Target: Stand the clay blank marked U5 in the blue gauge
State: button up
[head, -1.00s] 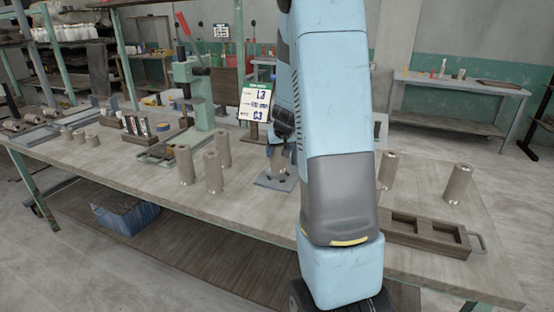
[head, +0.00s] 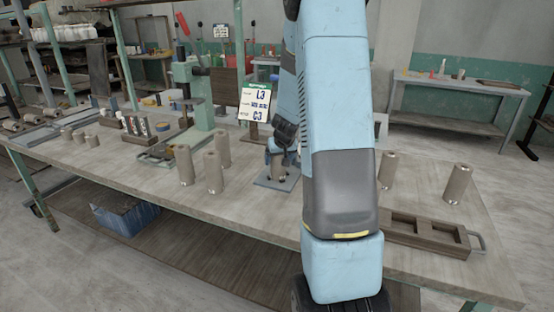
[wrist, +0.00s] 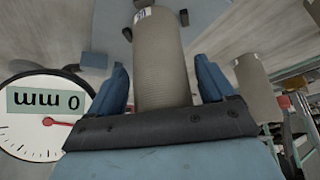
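A grey-brown clay blank (wrist: 160,60) stands upright between my gripper's fingers, with part of a label at its far end, too cut off to read. My gripper (wrist: 162,85) is around the blank, with a narrow gap on each side, so the fingers look open. The blue-grey gauge plate (wrist: 100,20) lies beyond the blank, with small dark pegs around the blank's far end. In the head view the gauge (head: 262,181) is on the table, with the blank (head: 279,172) upright over it below my gripper (head: 281,157). Exact contact there is too small to tell.
A dial marked 0 mm (wrist: 45,110) is at the left of the wrist view. Several other clay cylinders (head: 213,172) stand left of the gauge. Two more (head: 458,183) stand at the right near a dark wooden tray (head: 425,240). A sign (head: 254,104) stands behind.

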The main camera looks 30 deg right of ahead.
jog(key=shift+o, duration=0.7)
jog(key=v, duration=1.2)
jog(key=s+a+r+n+y, duration=0.2)
jog(key=s+a+r, duration=0.7)
jog(key=s+a, duration=0.25)
jog(key=s+a+r, duration=0.2)
jog(key=s+a, duration=0.2)
jog(key=s, duration=0.4)
jog(key=s+a+r, duration=0.1)
jog(key=s+a, duration=0.4)
jog(key=s, duration=0.3)
jog(key=shift+r+n+h, duration=0.3)
jog(key=shift+r+n, duration=0.1)
jog(key=shift+w+d, duration=0.1)
jog(key=shift+d, duration=0.05)
